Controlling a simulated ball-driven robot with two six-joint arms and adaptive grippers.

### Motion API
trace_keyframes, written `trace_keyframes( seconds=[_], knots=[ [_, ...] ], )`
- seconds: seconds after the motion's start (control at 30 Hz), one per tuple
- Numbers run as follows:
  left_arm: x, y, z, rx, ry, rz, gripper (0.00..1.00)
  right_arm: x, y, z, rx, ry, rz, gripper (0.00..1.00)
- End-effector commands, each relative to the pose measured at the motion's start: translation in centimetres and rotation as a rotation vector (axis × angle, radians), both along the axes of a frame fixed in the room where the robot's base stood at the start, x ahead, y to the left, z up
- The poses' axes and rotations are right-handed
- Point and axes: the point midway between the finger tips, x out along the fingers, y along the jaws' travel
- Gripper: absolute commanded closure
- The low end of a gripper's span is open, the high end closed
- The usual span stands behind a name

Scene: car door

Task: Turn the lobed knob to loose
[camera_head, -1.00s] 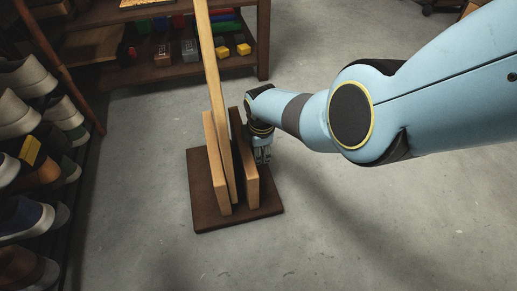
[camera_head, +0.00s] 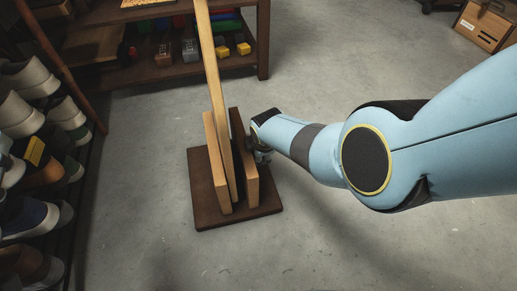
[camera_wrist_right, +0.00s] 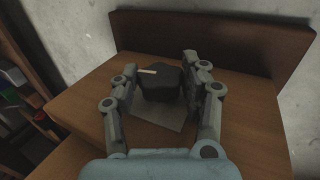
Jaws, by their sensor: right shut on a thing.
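The lobed knob (camera_wrist_right: 160,84) is dark, with a pale mark on its top face. In the right wrist view it sits on a grey plate (camera_wrist_right: 156,126) on a wooden board (camera_wrist_right: 252,122). My right gripper (camera_wrist_right: 166,90) has a finger on each side of the knob and is shut on it. In the head view my right gripper (camera_head: 262,156) is at the right side of the upright wooden stand (camera_head: 251,188), partly hidden by my arm, and the knob cannot be seen there. My left gripper is not in view.
The stand's dark brown base (camera_head: 208,213) rests on the grey floor. A shoe rack (camera_head: 80,185) is close on the left. A shelf with boxes and blocks (camera_head: 190,68) is behind. Floor to the front is clear.

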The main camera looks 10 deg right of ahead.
Motion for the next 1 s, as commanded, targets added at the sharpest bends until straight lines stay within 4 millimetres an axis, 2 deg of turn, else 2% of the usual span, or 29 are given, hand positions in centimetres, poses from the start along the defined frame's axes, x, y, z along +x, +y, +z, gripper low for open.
trace_keyframes(
  seconds=[0.07, 0.1, 0.27, 0.8, 1.0],
  knots=[
    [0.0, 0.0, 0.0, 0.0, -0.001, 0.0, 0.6, 0.0, 0.0, 0.0, 0.0, 0.001, 0.0, 0.87],
    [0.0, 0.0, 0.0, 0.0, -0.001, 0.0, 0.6, 0.0, 0.0, 0.0, 0.0, 0.001, 0.0, 0.5],
    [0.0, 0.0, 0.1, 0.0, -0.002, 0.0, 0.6, 0.0, 0.0, 0.0, 0.0, 0.001, 0.0, 0.31],
    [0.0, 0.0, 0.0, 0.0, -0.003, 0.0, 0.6, 0.1, 0.0, 0.0, 0.0, 0.008, 0.0, 0.31],
    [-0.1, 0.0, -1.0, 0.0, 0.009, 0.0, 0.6, 0.3, 0.0, -0.2, -0.005, 0.118, -0.002, 0.31]
  ],
)
